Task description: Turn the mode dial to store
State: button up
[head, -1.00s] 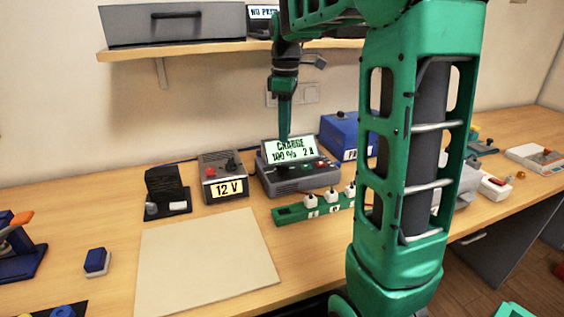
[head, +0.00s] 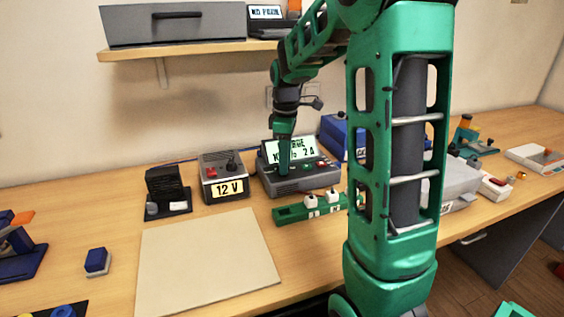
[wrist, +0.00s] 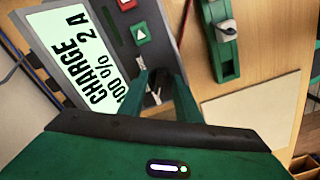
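The grey charger (head: 300,182) stands on the bench against the wall, its tilted display (wrist: 82,60) reading CHARGE, 100 %, 2 A in the wrist view. A red button (wrist: 126,4) and a green button (wrist: 140,34) sit on its front panel. My gripper (head: 284,168) points down in front of the display and partly covers it in the head view. In the wrist view its two green fingers (wrist: 160,82) are apart, one on each side of a dark knob (wrist: 157,80), seemingly the mode dial. Whether they touch it cannot be told. The dial's pointer setting is unclear.
A 12 V box (head: 224,180) stands close left of the charger. A green strip with white switches (head: 295,213) lies just in front. A blue box (head: 338,135) is behind right. A beige mat (head: 205,260) leaves clear room at front left.

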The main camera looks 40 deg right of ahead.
grip_shut()
jog(key=shift+m, duration=0.3)
jog(key=m, duration=0.5)
jog(key=shift+a, duration=0.1)
jog(key=m, duration=0.6)
jog(key=shift+a+r+m, duration=0.1)
jog(key=shift+a+m, duration=0.05)
jog(key=shift+m, duration=0.15)
jog(key=m, duration=0.6)
jog(key=shift+w+a, duration=0.1)
jog(key=shift+a, duration=0.1)
jog(key=m, duration=0.5)
jog(key=shift+w+a+m, duration=0.1)
jog(key=shift+w+m, duration=0.1)
jog(key=shift+m, duration=0.1)
